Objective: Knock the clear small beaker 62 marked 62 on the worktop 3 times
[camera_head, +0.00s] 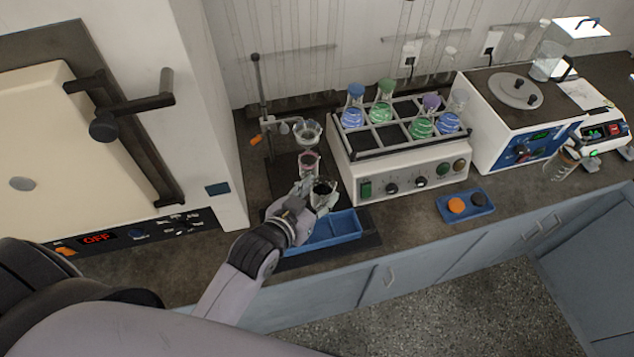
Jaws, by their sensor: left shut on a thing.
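A small clear beaker (323,189) with something dark in it is in my left gripper (312,192). The gripper is shut on it, just behind the blue tray on the worktop. I cannot read a mark on the beaker at this size, and the gripper hides part of it. I cannot tell whether its base touches the surface below. The grey-brown worktop (405,207) runs along the wall. My right gripper is not in view.
A blue divided tray (335,232) lies in front of the gripper. Behind are a small pinkish vessel (309,163) and a stand (259,88) with a glass vessel (307,131). A shaker with flasks (395,182) stands close right; a large oven (70,150) is left.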

